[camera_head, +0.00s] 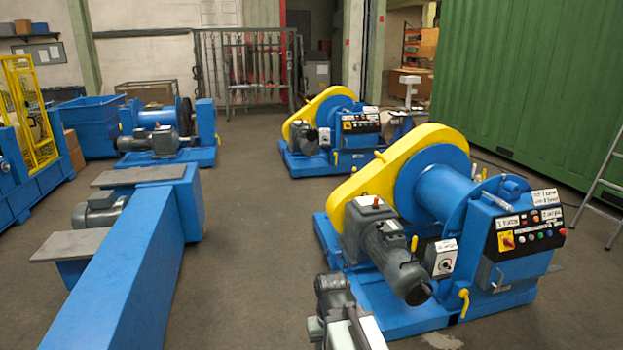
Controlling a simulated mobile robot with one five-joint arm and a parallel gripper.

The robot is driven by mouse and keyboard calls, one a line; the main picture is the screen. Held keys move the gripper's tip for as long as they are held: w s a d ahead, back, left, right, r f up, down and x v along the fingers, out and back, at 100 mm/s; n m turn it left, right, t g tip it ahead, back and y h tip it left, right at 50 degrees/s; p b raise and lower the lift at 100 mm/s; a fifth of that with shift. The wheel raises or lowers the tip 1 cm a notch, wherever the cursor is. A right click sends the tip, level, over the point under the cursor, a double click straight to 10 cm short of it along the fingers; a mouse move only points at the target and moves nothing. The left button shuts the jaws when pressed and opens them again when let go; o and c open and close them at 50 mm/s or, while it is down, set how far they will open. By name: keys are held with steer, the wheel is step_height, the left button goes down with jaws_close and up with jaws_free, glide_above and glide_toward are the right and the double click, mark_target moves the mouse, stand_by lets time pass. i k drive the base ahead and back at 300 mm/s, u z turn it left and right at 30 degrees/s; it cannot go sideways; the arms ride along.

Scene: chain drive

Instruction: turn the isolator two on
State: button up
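Two blue winch machines with yellow chain guards show in the head view. The near machine (440,220) has a sloping dark control panel with a yellow-and-red rotary switch (506,241), coloured buttons and white labels. The far machine (335,130) has a similar yellow-and-red switch (348,125) on its panel. A white box with a dark knob (446,262) is on the near machine, and a similar box (324,137) is on the far one. The labels are too small to read, so I cannot tell which is isolator two. My gripper's fingers do not show.
A grey-and-white jointed part (345,315) stands at the bottom centre, close to the near machine. A long blue beam (130,270) fills the lower left. A ladder (603,180) and green container (540,80) are on the right. Bare floor (250,240) lies between beam and machines.

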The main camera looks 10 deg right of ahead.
mark_target(507, 243)
steer(key=i, duration=1.3)
steer(key=z, duration=1.5)
steer(key=i, duration=1.15)
steer(key=u, duration=0.55)
